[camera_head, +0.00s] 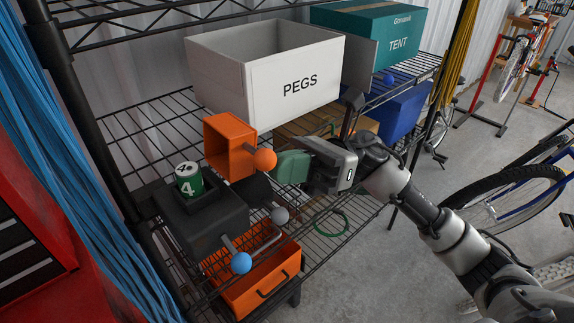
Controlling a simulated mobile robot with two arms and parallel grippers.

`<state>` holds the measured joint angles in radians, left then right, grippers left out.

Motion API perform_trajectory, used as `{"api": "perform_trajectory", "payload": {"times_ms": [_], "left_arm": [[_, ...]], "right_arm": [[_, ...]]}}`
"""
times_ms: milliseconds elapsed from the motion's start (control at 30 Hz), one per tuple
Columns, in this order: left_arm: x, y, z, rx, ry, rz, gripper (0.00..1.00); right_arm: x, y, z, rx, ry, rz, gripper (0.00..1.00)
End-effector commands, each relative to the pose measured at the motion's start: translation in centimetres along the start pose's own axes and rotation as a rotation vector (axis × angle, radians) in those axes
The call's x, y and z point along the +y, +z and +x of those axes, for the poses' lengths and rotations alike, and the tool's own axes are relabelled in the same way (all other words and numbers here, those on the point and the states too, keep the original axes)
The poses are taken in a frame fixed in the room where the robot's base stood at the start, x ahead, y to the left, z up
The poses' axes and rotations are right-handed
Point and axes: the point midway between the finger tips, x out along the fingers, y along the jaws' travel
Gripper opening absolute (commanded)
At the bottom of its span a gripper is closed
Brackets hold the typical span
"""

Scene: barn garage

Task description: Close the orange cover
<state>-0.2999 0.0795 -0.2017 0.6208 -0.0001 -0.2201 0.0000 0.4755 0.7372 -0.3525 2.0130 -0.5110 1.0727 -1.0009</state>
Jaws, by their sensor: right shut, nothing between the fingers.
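The orange cover (217,143) is a hollow, box-like shell with an orange ball knob (265,159) on its right side. It stands raised above the black device (215,226), its open side facing left. My right gripper (293,167) comes in from the right, just right of the orange knob. It is shut and empty, with a green piece at its front end. I cannot tell whether it touches the knob. My left gripper is not in view.
A green can marked 4 (187,180) sits on the device. Blue (241,262) and grey (280,215) ball levers stick out in front. An orange bin (262,285) is below. The PEGS box (270,75) and TENT box (385,35) stand behind on the wire shelf (135,135).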

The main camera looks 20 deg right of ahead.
Motion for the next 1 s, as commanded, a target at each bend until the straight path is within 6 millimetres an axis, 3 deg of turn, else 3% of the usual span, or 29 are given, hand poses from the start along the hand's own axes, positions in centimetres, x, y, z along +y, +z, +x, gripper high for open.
{"api": "perform_trajectory", "payload": {"times_ms": [367,1000], "left_arm": [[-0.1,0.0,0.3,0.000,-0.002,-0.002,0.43],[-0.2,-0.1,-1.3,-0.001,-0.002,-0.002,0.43]], "right_arm": [[0.3,1.1,1.0,0.206,-0.023,-0.031,0.00],[0.9,2.6,5.0,0.802,-0.092,-0.102,0.00]]}}
